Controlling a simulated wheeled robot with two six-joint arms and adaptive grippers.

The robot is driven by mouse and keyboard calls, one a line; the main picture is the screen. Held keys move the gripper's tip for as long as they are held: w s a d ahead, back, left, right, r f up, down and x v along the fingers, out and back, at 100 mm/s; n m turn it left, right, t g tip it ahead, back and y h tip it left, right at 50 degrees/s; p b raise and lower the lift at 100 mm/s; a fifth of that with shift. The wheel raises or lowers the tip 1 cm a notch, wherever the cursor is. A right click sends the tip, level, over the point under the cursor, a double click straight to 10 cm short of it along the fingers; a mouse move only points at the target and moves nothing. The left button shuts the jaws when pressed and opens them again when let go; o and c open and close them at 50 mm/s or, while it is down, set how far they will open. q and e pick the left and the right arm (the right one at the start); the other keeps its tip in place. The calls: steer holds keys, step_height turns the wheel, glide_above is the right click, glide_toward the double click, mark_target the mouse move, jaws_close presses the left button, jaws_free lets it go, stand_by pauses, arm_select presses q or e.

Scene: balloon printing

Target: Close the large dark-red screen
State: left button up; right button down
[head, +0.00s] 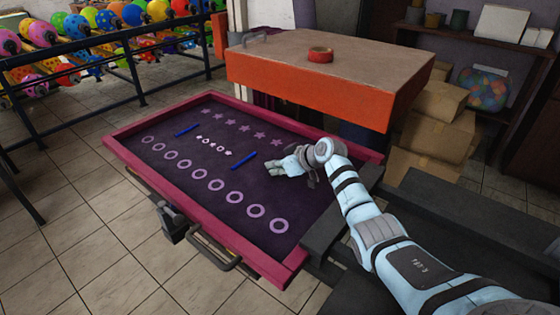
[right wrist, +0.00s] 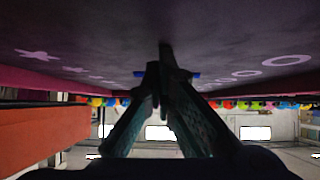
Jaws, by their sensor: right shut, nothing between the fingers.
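The large dark-red screen (head: 135,174) lies across the middle of the head view. It has a pinkish-red frame around a dark mesh panel printed with pale rings, stars and short blue bars. A dark handle (head: 215,248) sits on its near edge. My right gripper (head: 272,171) is over the mesh near the right blue bar, its fingers shut and empty. In the right wrist view the fingers (right wrist: 160,75) are close to the dark mesh (right wrist: 230,30); contact cannot be told. My left gripper is not in view.
An orange block-shaped unit (head: 300,90) with a red tape roll (head: 320,55) on top stands behind the screen. A balloon rack (head: 105,50) is at the back left. Cardboard boxes (head: 440,125) are at the right. Tiled floor (head: 60,250) is clear at the left.

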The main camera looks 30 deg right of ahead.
step_height(320, 180, up, 5)
steer(key=p, duration=0.5)
steer(key=shift+f+p, duration=0.15)
steer(key=shift+p, duration=0.2)
step_height(320, 180, up, 6)
steer(key=p, duration=0.1)
glide_above(293, 185)
steer(key=shift+d, duration=0.15)
